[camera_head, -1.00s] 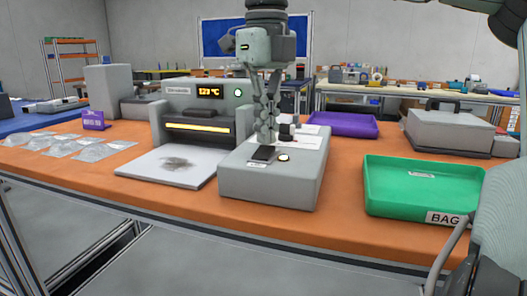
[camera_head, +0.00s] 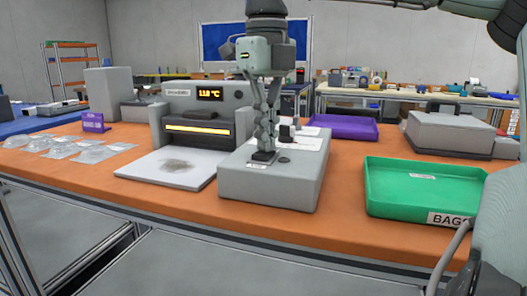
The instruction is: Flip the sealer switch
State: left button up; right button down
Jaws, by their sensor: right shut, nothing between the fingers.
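The sealer (camera_head: 176,107) is a grey machine with a glowing yellow slot and an orange display (camera_head: 209,94) that seems to read 118 °C. A grey box (camera_head: 270,188) stands at its front right. On its top are a black switch (camera_head: 261,158), a small label (camera_head: 256,165) and a round lamp (camera_head: 283,160), which is dark. My right gripper (camera_head: 265,151) points straight down, shut and empty, with its fingertips at the switch and partly hiding it. Whether they touch it is hard to tell. My left gripper is not in view.
A white plate (camera_head: 150,173) lies before the sealer. Clear bags (camera_head: 92,153) lie at the left. A green tray (camera_head: 407,207) labelled BAGS stands at the right, a purple tray (camera_head: 345,135) behind. The orange tabletop (camera_head: 348,180) is clear between the box and green tray.

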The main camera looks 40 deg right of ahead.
jog(key=shift+r+p, duration=1.15)
jog(key=shift+r, duration=0.1)
jog(key=shift+r+p, duration=1)
jog(key=shift+r, duration=0.1)
jog(key=shift+r+p, duration=0.95)
jog(key=shift+r, duration=0.2)
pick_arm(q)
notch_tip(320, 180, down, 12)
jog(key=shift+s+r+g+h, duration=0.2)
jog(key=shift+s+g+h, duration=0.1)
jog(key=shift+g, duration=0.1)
